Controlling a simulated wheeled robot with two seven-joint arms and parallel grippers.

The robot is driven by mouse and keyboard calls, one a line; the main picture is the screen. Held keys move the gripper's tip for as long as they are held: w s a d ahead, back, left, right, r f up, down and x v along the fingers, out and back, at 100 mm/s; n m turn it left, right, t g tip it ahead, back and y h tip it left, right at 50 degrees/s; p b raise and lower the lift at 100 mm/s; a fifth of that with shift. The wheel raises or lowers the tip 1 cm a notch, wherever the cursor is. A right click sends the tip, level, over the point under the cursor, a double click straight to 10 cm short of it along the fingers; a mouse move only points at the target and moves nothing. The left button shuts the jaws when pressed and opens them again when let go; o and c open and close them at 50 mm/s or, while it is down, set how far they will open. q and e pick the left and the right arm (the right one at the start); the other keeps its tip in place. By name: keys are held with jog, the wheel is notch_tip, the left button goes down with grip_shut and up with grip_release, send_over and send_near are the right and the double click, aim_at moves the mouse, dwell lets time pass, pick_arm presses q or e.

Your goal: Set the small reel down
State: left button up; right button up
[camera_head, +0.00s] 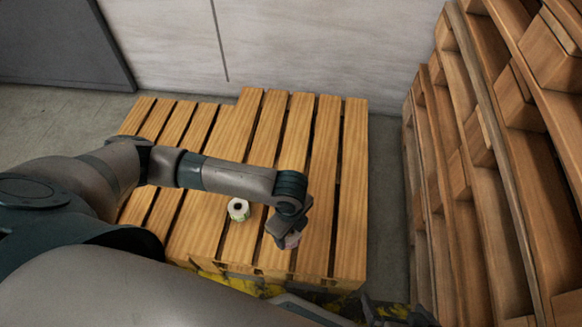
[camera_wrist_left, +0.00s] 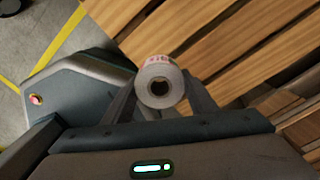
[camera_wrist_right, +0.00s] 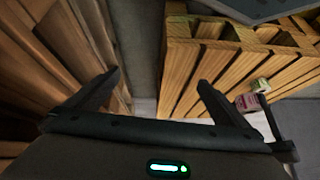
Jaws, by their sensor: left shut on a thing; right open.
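The small reel (camera_wrist_left: 159,71), white with a pinkish-red outer side and a dark core hole, is held between the fingers of my left gripper (camera_wrist_left: 161,102). In the head view this reel (camera_head: 291,241) is partly covered by the gripper, over the front part of the wooden pallet (camera_head: 350,190). It also shows in the right wrist view (camera_wrist_right: 248,102). Whether its underside touches the slats I cannot tell. My right gripper (camera_wrist_right: 158,84) is open and empty, off the pallet's right front side.
A second reel, white and green (camera_head: 238,209), stands on the pallet slats left of my left gripper. Stacked pallets (camera_head: 480,150) rise along the right side. The pallet's back and right slats are bare. Yellow floor markings (camera_wrist_left: 55,45) lie beside the pallet.

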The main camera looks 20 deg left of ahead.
pick_arm(q)
jog(key=shift+s+d+f+m, duration=0.1)
jog(key=shift+s+f+m, duration=0.05)
jog(key=shift+f+m, duration=0.5)
pick_arm(e)
jog(key=shift+s+r, duration=0.2)
jog(key=shift+r, duration=0.4)
pick_arm(q)
jog(key=shift+f, duration=0.1)
jog(key=w+f+b, duration=0.1)
jog(key=w+f, duration=0.1)
jog(key=w, duration=0.1)
jog(key=w+d+f+b, duration=0.1)
jog(key=w+f, duration=0.1)
jog(key=w, duration=0.2)
jog(key=w+d+f+b, duration=0.1)
jog(key=w+f, duration=0.1)
jog(key=w, duration=0.2)
jog(key=shift+f, duration=0.3)
jog(key=shift+w+f, duration=0.15)
jog(key=shift+w, duration=0.15)
pick_arm(e)
jog(key=w+a+r+t+y, duration=0.1)
jog(key=w+a+r+t, duration=0.2)
jog(key=w+a+t, duration=0.1)
jog(key=shift+r+y, duration=0.2)
jog(key=shift+y, duration=0.2)
